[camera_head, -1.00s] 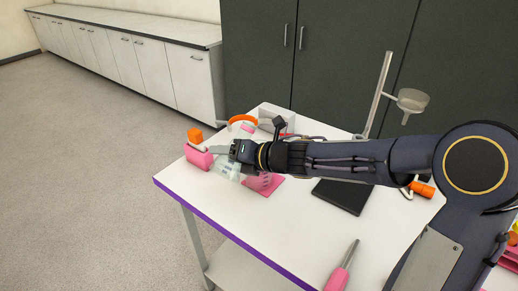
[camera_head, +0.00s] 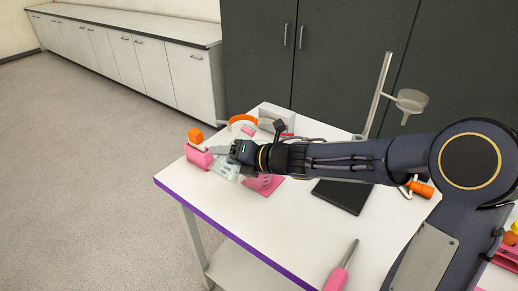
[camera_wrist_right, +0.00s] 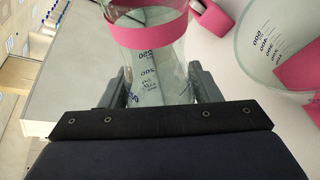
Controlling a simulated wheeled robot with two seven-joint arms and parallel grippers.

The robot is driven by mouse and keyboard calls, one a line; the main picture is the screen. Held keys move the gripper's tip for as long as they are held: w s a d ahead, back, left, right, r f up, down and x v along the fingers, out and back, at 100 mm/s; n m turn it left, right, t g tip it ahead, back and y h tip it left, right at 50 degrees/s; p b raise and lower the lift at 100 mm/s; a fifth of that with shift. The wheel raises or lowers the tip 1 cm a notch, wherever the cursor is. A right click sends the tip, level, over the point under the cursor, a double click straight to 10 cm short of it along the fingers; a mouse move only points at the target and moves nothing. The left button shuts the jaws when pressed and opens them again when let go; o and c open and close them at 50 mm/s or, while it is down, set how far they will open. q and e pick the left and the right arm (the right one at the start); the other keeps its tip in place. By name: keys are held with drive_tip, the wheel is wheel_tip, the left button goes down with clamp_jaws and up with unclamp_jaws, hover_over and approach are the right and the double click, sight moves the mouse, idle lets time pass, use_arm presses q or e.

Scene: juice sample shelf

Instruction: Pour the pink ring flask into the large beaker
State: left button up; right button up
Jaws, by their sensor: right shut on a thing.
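The clear flask with the pink ring (camera_wrist_right: 150,36) is between the jaws of my right gripper (camera_wrist_right: 160,88) in the right wrist view. My right gripper is shut on it. In the head view my right gripper (camera_head: 225,151) is over the table's left part, with the flask (camera_head: 227,168) partly hidden below it. The large clear beaker (camera_wrist_right: 262,48) with printed marks stands to the right of the flask in the wrist view, apart from it. In the head view my arm hides most of the beaker. I cannot tell the liquid level. My left gripper is out of view.
A pink object (camera_head: 198,158) with an orange block (camera_head: 195,135) is just left of my gripper. A pink mat (camera_head: 270,187) lies under my forearm. A black plate (camera_head: 341,196) and a stand (camera_head: 379,90) are farther right.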

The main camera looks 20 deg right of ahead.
drive_tip(key=shift+a, duration=0.1)
idle(0.3)
drive_tip(key=shift+f, duration=0.25)
drive_tip(key=shift+s+a+f+m+y+b, duration=0.1)
drive_tip(key=shift+f+m+y+b, duration=0.25)
drive_tip(key=shift+f, duration=0.35)
drive_tip(key=shift+s+a+f+m+y+b, duration=0.15)
drive_tip(key=shift+f+m+b, duration=0.3)
drive_tip(key=shift+f, duration=0.25)
drive_tip(key=shift+r+p, duration=0.2)
drive_tip(key=shift+p, duration=0.1)
drive_tip(key=shift+r+m+y+p, duration=0.4)
drive_tip(key=shift+r+m+p, duration=0.2)
drive_tip(key=shift+p, duration=0.7)
idle(0.4)
drive_tip(key=shift+w+d+r+m+y+p, duration=0.35)
drive_tip(key=shift+r+m+p, duration=0.25)
drive_tip(key=shift+p, duration=0.5)
idle(0.7)
drive_tip(key=shift+d+r+m+p, duration=0.1)
drive_tip(key=shift+r+m+p, duration=0.3)
drive_tip(key=shift+r+m, duration=0.1)
idle(1.7)
